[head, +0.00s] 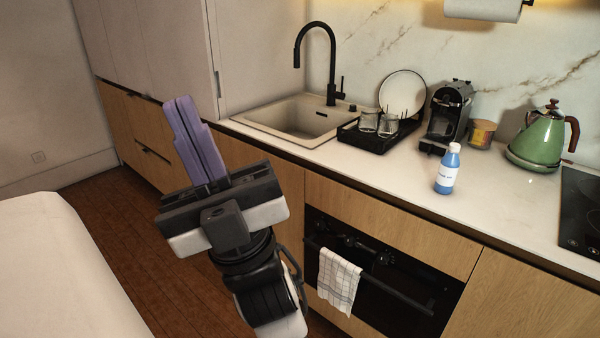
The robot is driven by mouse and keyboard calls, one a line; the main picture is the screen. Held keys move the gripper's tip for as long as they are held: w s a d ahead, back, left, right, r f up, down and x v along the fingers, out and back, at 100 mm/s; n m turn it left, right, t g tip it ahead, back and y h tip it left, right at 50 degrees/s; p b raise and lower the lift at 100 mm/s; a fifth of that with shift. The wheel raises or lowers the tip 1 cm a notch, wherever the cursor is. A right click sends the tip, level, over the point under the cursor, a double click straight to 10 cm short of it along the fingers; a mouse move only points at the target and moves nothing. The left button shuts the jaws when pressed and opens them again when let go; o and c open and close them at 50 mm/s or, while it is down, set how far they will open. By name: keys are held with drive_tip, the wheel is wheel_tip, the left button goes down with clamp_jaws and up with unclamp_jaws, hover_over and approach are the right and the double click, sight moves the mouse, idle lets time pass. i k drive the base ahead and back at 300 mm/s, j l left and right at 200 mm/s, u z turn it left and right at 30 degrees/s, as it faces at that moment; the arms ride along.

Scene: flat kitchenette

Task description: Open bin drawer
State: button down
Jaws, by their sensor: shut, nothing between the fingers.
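My gripper (178,101) is raised in the middle-left of the head view, its purple fingers shut together and empty, pointing up and away. Behind it, wooden drawer fronts (143,135) with dark handles run low along the left wall; they look closed. A plain wooden front (250,153) under the sink also looks closed and is partly hidden by my gripper. I cannot tell which front is the bin drawer. My gripper overlaps these fronts in the picture; no contact can be made out.
The counter holds a sink (290,119), a dish rack (381,137), a coffee machine (447,114), a blue bottle (446,172) and a green kettle (538,140). A towel (338,280) hangs on the oven (385,285). A white surface (55,270) bounds the wooden floor (130,230) at left.

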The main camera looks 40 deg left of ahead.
sight(235, 154)
drive_tip(key=u, duration=1.5)
drive_tip(key=i+l+u, duration=0.2)
drive_tip(key=i+l, duration=0.2)
drive_tip(key=i, duration=0.25)
drive_tip(key=i+l+u, duration=0.15)
drive_tip(key=i+l, duration=0.4)
drive_tip(key=i, duration=0.05)
